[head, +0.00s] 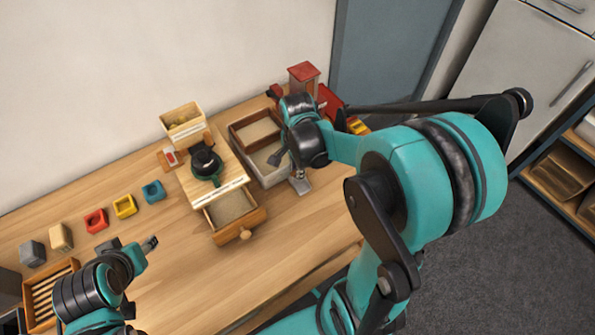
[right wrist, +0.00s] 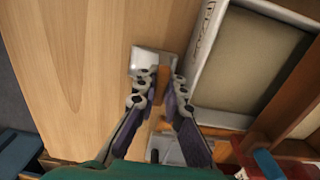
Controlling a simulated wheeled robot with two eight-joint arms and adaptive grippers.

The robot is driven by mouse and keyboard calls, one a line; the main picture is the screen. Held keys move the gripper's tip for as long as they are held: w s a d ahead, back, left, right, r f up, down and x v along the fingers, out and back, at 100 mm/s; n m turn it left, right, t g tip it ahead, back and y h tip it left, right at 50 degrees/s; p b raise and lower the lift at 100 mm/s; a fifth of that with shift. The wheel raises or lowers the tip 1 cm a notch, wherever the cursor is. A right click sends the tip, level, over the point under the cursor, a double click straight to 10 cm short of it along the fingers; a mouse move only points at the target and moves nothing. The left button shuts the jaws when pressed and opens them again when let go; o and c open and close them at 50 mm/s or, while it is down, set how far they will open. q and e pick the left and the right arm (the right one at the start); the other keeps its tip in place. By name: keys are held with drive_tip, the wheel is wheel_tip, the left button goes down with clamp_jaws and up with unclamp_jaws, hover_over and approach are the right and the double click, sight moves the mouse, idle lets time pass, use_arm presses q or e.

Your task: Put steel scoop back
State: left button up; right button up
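The steel scoop (head: 301,185) is at the table, just right of the pale tray, with its grey metal pan toward the table's front edge. In the right wrist view, its pan (right wrist: 148,62) shows beyond my fingertips and its orange-brown handle lies between the fingers. My right gripper (right wrist: 165,82) appears shut on that handle; in the head view my right gripper (head: 290,160) is partly hidden by its own wrist. My left gripper (head: 151,243) hangs over the table at the left, apart from the scoop; its finger gap is too small to judge.
A pale tray (head: 268,180) and a brown box (head: 240,120) stand beside the scoop. A wooden grinder has its drawer (head: 250,220) pulled out. Red, yellow and teal cups stand left. A red-topped box (head: 304,73) stands behind. The front middle of the table is clear.

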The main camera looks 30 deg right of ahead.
drive_tip(key=shift+o, duration=0.7)
drive_tip(key=shift+r+p, duration=0.3)
wheel_tip(320, 180, up, 12)
drive_tip(key=p, duration=0.4)
drive_tip(key=s+a+r+n+t, duration=0.2)
drive_tip(key=s+a+n+t, duration=0.4)
drive_tip(key=n, duration=1.1)
drive_tip(key=shift+a+r+t, duration=0.15)
drive_tip(key=shift+a+t, duration=0.3)
drive_tip(key=shift+t, duration=0.15)
